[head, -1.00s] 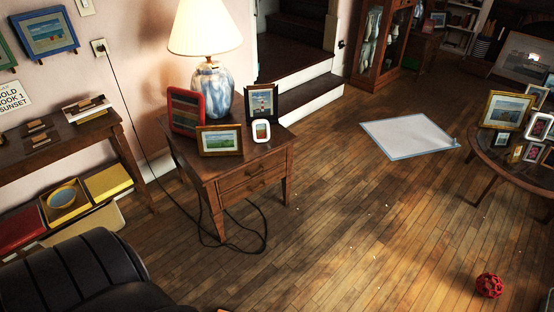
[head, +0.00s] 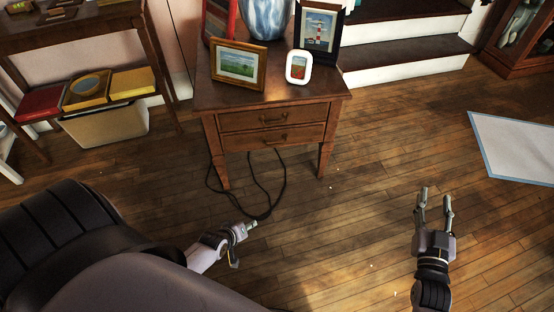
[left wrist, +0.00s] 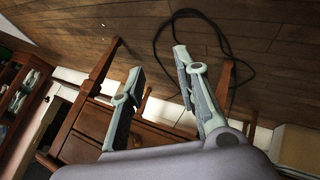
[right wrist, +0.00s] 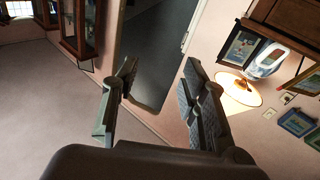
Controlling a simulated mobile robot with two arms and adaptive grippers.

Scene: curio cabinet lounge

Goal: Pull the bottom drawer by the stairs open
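The wooden side table (head: 205,100) stands by the stairs with two drawers in its front. The bottom drawer (head: 243,141) looks shut, flush with the top drawer (head: 240,121), and has a small dark handle (head: 271,137). My left gripper (head: 244,245) is low in front of the table, apart from the drawer. In the left wrist view, its fingers (left wrist: 155,62) are spread with nothing between, and the tilted table shows behind them. My right gripper (head: 435,205) is open and empty, right of the table. Its fingers (right wrist: 160,66) are also apart in the right wrist view.
A black cable (head: 282,188) loops on the floor below the table. Picture frames (head: 238,65) and a lamp base (head: 266,16) stand on top. Stairs (head: 405,62) rise behind. The wooden floor before the drawers is mostly clear.

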